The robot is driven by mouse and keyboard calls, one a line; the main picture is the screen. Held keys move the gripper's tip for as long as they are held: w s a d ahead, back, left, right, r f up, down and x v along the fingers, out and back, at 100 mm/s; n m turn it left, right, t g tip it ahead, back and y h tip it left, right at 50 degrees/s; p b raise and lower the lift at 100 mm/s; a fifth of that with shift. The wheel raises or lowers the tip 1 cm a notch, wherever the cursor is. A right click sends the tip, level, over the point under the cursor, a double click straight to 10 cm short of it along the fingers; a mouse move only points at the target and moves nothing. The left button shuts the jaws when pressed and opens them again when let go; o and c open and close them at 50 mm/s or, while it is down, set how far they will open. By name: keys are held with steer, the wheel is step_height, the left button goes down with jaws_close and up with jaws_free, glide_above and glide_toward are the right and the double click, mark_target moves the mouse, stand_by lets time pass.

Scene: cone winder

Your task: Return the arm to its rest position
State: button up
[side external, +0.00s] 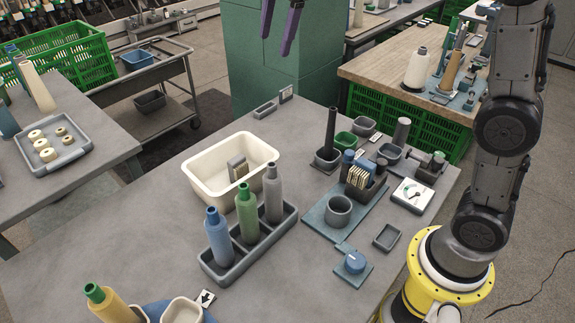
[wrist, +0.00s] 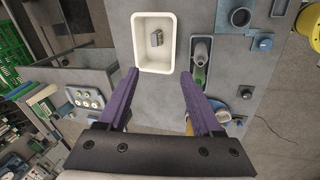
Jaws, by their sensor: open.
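My gripper (side external: 276,43) is at the top of the side external view, high above the grey table (side external: 165,222). Its two purple fingers are apart with nothing between them. In the wrist view my gripper (wrist: 158,80) is also open and empty, with the cream bin (wrist: 137,45) below and beyond the fingertips. The bin (side external: 194,172) holds a small grey block (side external: 237,168).
A dark rack (side external: 228,277) holds upright blue (side external: 223,240), green (side external: 247,215) and grey (side external: 273,195) bobbins. Small fixtures, a grey cup (side external: 338,212) and a gauge (side external: 412,194) crowd the right side. Space above the table is clear around my gripper.

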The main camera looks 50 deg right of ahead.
steer(key=s+d+m+t, duration=0.2)
steer(key=s+m, duration=0.5)
steer(key=s, duration=1.3)
steer(key=s+f+m, duration=0.8)
steer(key=f+m, duration=0.1)
steer(key=f, duration=0.3)
steer(key=shift+d+f, duration=0.2)
steer(key=shift+f, duration=0.15)
